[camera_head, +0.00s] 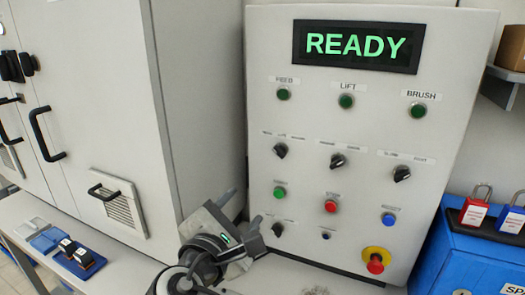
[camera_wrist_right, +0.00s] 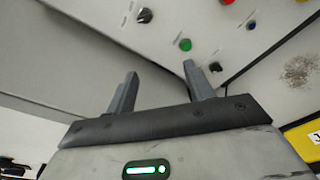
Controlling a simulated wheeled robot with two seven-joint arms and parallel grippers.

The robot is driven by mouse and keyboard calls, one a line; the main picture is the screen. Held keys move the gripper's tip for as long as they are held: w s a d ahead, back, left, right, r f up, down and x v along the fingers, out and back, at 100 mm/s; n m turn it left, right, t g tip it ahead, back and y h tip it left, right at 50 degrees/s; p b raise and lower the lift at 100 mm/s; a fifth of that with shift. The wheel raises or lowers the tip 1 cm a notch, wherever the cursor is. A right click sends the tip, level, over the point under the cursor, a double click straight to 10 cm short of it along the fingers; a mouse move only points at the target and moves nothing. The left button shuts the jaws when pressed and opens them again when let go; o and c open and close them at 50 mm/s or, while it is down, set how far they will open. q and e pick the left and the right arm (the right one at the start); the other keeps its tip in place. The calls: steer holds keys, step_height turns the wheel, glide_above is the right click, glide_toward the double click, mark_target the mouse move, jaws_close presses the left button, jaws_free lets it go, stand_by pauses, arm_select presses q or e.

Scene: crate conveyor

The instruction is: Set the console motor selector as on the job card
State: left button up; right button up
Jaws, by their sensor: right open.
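The grey console (camera_head: 375,110) stands upright, with a green READY display (camera_head: 358,45). A row of black selectors has a left (camera_head: 281,150), a middle (camera_head: 337,160) and a right one (camera_head: 402,173); another black selector (camera_head: 277,229) sits at lower left. Their small labels are too blurred to read, so I cannot tell which is the motor selector. My right gripper (camera_head: 242,208) is open and empty, left of the lower-left selector. In the wrist view its fingers (camera_wrist_right: 160,74) are apart, and that selector (camera_wrist_right: 215,67) shows just beyond one finger. My left gripper and a readable job card are not in view.
Green lamps (camera_head: 346,101), a green button (camera_head: 280,193), a red button (camera_head: 331,206), a blue button (camera_head: 389,219) and a red emergency stop (camera_head: 375,262) surround the selectors. A grey cabinet (camera_head: 105,100) stands left. A blue box (camera_head: 480,255) with padlocks (camera_head: 475,208) is right.

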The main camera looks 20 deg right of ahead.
mark_target(278, 154)
steer(key=shift+h, duration=0.8)
steer(key=r+x, duration=0.1)
steer(key=x, duration=0.4)
steer(key=r+p+x, duration=0.1)
steer(key=x, duration=0.4)
steer(key=r+p+x, duration=0.1)
steer(key=x, duration=0.5)
steer(key=shift+s+d+r, duration=0.1)
steer(key=shift+s+d, duration=0.05)
steer(key=shift+d, duration=0.05)
steer(key=c, duration=1)
